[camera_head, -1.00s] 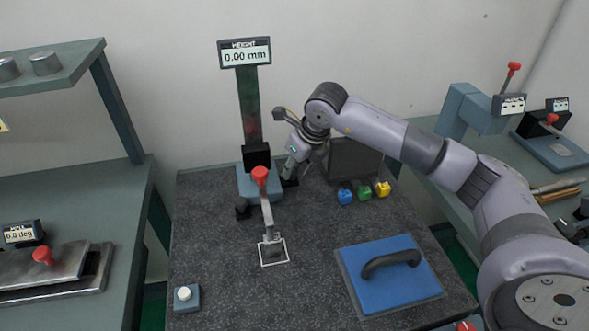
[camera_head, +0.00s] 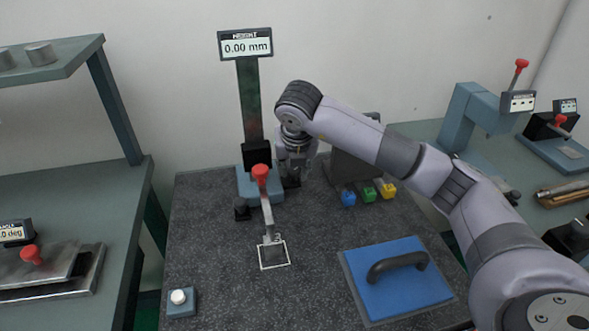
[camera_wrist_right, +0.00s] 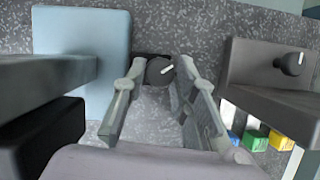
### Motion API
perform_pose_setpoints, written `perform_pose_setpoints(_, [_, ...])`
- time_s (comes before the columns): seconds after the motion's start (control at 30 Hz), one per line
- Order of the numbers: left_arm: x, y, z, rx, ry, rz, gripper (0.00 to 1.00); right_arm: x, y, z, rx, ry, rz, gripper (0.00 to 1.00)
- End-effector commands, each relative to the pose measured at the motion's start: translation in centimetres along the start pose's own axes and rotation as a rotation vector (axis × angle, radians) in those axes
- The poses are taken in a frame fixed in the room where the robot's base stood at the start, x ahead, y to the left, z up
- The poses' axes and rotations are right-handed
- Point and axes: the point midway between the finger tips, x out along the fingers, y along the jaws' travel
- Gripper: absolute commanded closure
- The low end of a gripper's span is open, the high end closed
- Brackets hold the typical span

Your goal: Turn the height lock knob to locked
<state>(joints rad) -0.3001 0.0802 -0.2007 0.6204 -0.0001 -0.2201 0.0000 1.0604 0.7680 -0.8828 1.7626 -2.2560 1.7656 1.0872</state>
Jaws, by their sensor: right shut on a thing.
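The height gauge (camera_head: 252,110) stands at the back of the granite table, its display reading 0.00 mm. A black knob with a white pointer mark (camera_wrist_right: 160,70) sits beside the gauge's blue base (camera_wrist_right: 80,35). I take it as the height lock knob, though no label shows. My right gripper (camera_head: 292,182) reaches down to it, to the right of the base. In the right wrist view the two fingers (camera_wrist_right: 155,80) are on either side of the knob, shut on it. In the head view the gripper mostly hides the knob. My left gripper is out of view.
A red-topped lever arm (camera_head: 261,175) projects forward from the gauge. A dark box (camera_head: 355,165) with another knob (camera_wrist_right: 292,63) stands right of the gripper, near blue, green and yellow blocks (camera_head: 368,194). A blue plate with a handle (camera_head: 400,275) lies front right.

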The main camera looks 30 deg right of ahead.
Motion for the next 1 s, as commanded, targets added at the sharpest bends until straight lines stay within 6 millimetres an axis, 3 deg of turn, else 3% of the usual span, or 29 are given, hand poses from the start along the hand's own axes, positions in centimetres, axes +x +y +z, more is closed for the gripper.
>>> perform_pose_setpoints(0.47, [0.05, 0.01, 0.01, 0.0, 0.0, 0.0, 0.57, -0.09, 0.03, 0.07, 0.014, -0.001, -0.005, 1.0])
perform_pose_setpoints(0.5, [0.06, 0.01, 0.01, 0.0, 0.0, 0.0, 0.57, -0.08, 0.03, 0.06, 0.014, -0.001, -0.005, 0.73])
perform_pose_setpoints(0.6, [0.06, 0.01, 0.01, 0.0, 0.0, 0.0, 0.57, -0.08, 0.03, 0.05, 0.013, -0.001, -0.005, 0.66])
perform_pose_setpoints(1.0, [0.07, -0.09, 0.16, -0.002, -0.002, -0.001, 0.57, -0.75, 0.08, 0.08, 0.013, -0.002, -0.003, 0.65])
